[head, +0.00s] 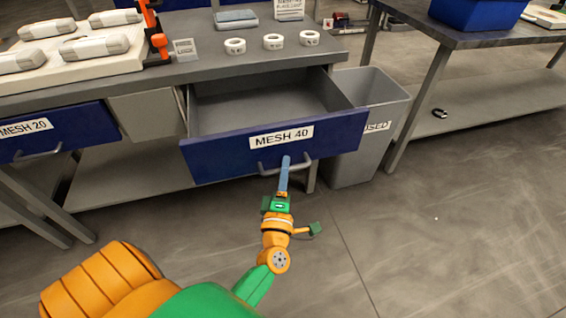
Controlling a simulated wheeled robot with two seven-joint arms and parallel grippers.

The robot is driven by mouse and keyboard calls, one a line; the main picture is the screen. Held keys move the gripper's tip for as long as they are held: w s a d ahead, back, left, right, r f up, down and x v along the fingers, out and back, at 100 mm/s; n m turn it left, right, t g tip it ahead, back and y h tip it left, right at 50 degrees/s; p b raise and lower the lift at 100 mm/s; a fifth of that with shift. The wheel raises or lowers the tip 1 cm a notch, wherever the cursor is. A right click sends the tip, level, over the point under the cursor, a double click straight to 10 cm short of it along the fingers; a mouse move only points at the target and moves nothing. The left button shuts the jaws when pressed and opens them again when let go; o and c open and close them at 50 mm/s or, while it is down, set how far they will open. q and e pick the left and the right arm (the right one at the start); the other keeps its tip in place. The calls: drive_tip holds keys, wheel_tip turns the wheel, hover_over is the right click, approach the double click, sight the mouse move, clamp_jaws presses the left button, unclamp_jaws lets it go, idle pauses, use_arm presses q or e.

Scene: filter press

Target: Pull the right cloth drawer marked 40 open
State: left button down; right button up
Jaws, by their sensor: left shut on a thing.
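The right drawer (225,156) has a blue front with a white label reading MESH 40. It stands pulled out from under the grey table, and its grey inside shows and looks empty. Its grey bar handle (270,170) is on the lower front. My right gripper is not in view.
The MESH 20 drawer (70,134) at the left looks shut. A grey bin (362,155) stands close to the open drawer's right side. The table (200,70) carries white rolls and wrapped packs. A second table (440,38) stands at the right. The floor at lower right is clear.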

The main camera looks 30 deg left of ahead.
use_arm(q)
drive_tip(key=shift+d, duration=0.1)
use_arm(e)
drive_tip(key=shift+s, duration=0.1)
use_arm(q)
drive_tip(key=c, duration=1.2)
unclamp_jaws()
drive_tip(key=shift+c, duration=0.2)
drive_tip(key=shift+o, duration=0.6)
drive_tip(key=v, duration=0.7)
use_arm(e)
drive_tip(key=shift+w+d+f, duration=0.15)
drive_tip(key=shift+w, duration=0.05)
use_arm(q)
drive_tip(key=shift+f, duration=0.1)
